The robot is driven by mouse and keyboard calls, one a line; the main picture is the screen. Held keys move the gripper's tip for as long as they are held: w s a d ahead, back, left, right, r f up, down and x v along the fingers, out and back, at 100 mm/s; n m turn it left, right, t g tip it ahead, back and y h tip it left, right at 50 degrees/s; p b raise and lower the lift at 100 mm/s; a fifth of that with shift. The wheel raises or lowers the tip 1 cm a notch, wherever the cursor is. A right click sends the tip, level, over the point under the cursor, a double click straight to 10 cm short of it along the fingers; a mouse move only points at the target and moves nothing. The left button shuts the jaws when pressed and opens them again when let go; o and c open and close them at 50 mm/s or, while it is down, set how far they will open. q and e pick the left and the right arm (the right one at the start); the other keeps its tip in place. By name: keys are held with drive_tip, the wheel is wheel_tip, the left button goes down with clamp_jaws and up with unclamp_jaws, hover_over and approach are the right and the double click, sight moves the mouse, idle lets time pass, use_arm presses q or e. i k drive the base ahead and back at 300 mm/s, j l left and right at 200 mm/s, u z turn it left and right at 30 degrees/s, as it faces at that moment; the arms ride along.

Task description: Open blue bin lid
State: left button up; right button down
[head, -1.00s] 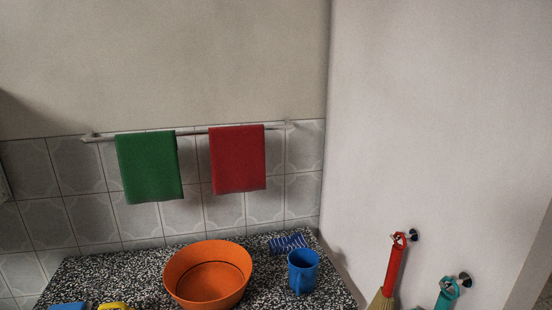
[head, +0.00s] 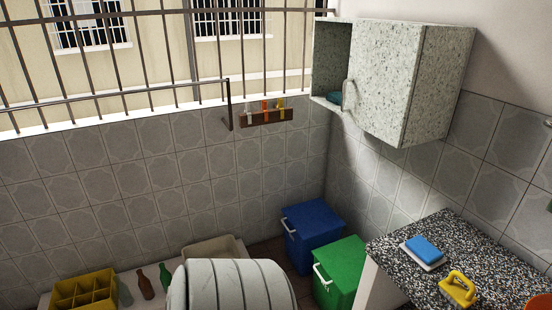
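The blue bin (head: 312,236) stands on the floor in the far corner, against the tiled wall. Its flat blue lid (head: 312,216) looks closed. A pale handle (head: 290,227) shows on its left front side. Neither of my grippers shows in the head view.
A green bin (head: 341,270) with a white handle stands in front of the blue one, beside the speckled counter (head: 465,250). A large ribbed whitish object (head: 232,286) fills the bottom middle. A yellow crate (head: 83,288), bottles and a pale tray (head: 215,248) sit at lower left.

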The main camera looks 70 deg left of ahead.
sight(310, 219)
drive_tip(key=l+u, duration=0.1)
drive_tip(key=u, duration=2.15)
drive_tip(key=i+j+z, duration=0.15)
drive_tip(key=j+z, duration=0.25)
drive_tip(key=j, duration=0.55)
drive_tip(key=j+z, duration=0.35)
drive_tip(key=j, duration=0.6)
